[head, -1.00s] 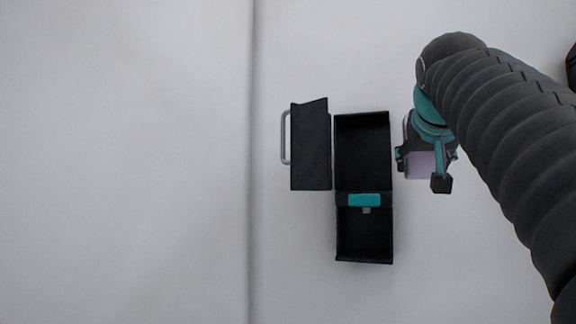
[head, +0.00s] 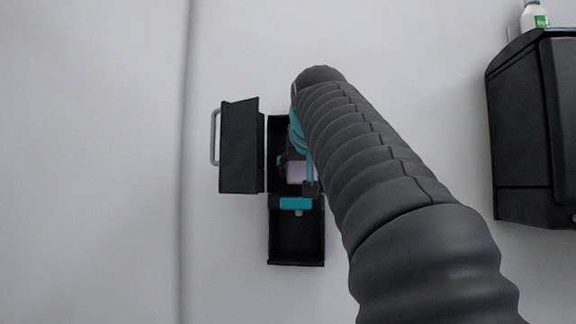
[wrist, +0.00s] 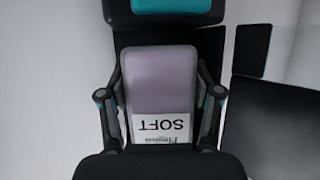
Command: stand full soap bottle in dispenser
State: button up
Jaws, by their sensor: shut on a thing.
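The soap bottle (wrist: 160,85) is pale lilac with a white label reading SOFT, upside down in the wrist view. My gripper (head: 296,178) is shut on it, with one finger on each side in the wrist view. In the head view the bottle (head: 299,171) shows in front of the upper compartment of the open black dispenser (head: 297,239). I cannot tell whether it is inside or touching. The dispenser's door (head: 240,147) with a grey handle is swung open to the left. A teal part (head: 296,203) sits between the upper and lower compartments. My arm hides the dispenser's upper right.
A large black box (head: 522,135) is on the wall at the right, with a white and green bottle (head: 534,17) on top. The pale wall left of the open door is bare. The dispenser's lower compartment looks empty.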

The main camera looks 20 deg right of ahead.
jog(key=shift+w+d+p, duration=0.2)
jog(key=shift+w+d, duration=0.1)
jog(key=shift+w, duration=0.45)
jog(key=shift+w+d+p, duration=0.2)
jog(key=shift+w+d, duration=0.15)
jog(key=shift+w, duration=0.4)
jog(key=shift+w+d+p, duration=0.2)
jog(key=shift+w+d, duration=0.1)
jog(key=shift+w, duration=0.45)
jog(key=shift+f+b, duration=0.5)
jog(key=shift+f, duration=0.15)
jog(key=shift+s, duration=0.1)
jog(key=o, duration=1.6)
jog(key=shift+c, duration=0.2)
jog(key=shift+f, duration=0.1)
jog(key=v, duration=0.8)
jog(key=shift+a, duration=0.1)
